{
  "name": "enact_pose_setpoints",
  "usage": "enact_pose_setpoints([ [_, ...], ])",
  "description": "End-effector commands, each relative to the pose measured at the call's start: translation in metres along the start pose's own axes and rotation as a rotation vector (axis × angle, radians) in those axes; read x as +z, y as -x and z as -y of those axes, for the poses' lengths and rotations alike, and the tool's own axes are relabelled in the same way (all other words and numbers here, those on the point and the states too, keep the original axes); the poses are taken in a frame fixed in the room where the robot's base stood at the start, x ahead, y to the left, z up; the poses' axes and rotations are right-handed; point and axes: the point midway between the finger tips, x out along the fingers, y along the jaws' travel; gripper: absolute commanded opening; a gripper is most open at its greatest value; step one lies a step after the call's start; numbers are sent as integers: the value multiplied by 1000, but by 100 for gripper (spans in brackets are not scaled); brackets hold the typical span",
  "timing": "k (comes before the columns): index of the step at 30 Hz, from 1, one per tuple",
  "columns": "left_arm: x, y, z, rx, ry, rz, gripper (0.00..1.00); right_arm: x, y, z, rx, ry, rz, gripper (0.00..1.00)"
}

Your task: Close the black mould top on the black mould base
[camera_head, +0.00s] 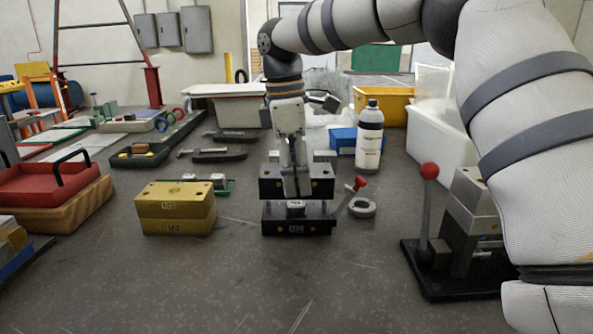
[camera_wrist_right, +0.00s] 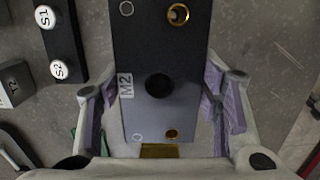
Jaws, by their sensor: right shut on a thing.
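My right gripper (camera_head: 297,190) points down and is shut on the black mould top (camera_head: 322,185), a dark block with round holes. In the right wrist view the mould top (camera_wrist_right: 158,60), marked M2, fills the space between the purple-padded fingers (camera_wrist_right: 160,108). The black mould base (camera_head: 297,228), with a label on its front, sits on the table directly below the top in the head view. A light round-topped piece shows between them. My left gripper is not in view.
A yellow mould (camera_head: 176,208) stands left of the base. A red-knobbed lever (camera_head: 359,184) and grey ring (camera_head: 362,207) are close on its right. A spray can (camera_head: 369,138) stands behind, and a lever press (camera_head: 455,240) is further right. The front table is clear.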

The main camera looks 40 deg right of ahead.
Motion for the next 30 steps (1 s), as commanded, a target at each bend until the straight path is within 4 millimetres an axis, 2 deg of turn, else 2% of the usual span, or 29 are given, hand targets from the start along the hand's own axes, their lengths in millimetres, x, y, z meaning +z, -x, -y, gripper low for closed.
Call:
enact_pose_setpoints([
  [17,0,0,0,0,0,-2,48,0,2,0,3,0,-2,0],
  [30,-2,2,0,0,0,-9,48,-1,-4,0,4,0,-2,0],
])
